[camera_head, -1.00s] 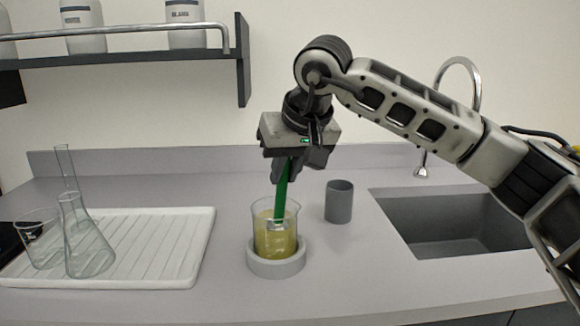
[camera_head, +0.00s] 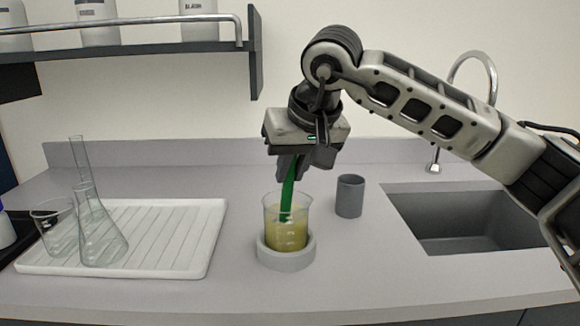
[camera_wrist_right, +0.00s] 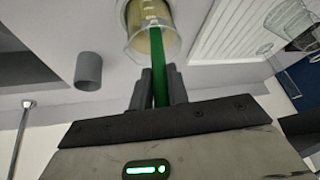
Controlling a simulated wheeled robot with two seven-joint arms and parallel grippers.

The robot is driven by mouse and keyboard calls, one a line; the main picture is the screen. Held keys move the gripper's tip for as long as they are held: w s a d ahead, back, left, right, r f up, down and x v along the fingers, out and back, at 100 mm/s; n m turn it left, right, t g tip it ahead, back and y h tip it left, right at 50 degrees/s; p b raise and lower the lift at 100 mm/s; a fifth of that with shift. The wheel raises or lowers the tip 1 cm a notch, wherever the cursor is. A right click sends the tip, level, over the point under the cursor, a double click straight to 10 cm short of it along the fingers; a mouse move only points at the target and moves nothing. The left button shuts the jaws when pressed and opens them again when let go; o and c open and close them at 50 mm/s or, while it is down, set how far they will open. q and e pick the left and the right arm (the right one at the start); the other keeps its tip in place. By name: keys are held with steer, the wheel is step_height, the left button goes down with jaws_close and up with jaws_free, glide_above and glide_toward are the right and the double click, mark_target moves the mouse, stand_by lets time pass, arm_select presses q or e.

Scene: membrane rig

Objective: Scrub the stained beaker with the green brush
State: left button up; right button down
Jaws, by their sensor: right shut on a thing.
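The stained beaker (camera_head: 287,236) is clear glass with a yellowish film and stands upright in a round grey holder (camera_head: 286,258) in the middle of the counter. My right gripper (camera_head: 291,172) is above the beaker, shut on the handle of the green brush (camera_head: 287,198). The brush reaches down through the beaker's mouth, and its lower end is hard to make out behind the glass. In the right wrist view the green handle (camera_wrist_right: 158,70) runs from between the fingers to the beaker (camera_wrist_right: 151,28). My left gripper is not in view.
A grey cup (camera_head: 349,197) stands right of the beaker, empty-looking from here. A sink (camera_head: 470,219) with a tap (camera_head: 484,75) lies further right. A white ribbed tray (camera_head: 180,255) on the left holds clear glassware (camera_head: 100,232). A shelf (camera_head: 150,57) with bottles hangs above.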

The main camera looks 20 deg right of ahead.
steer(key=shift+w+d+r+p, duration=0.25)
steer(key=shift+d+p, duration=0.25)
steer(key=shift+p, duration=0.3)
stand_by(1.4)
steer(key=shift+w, duration=0.25)
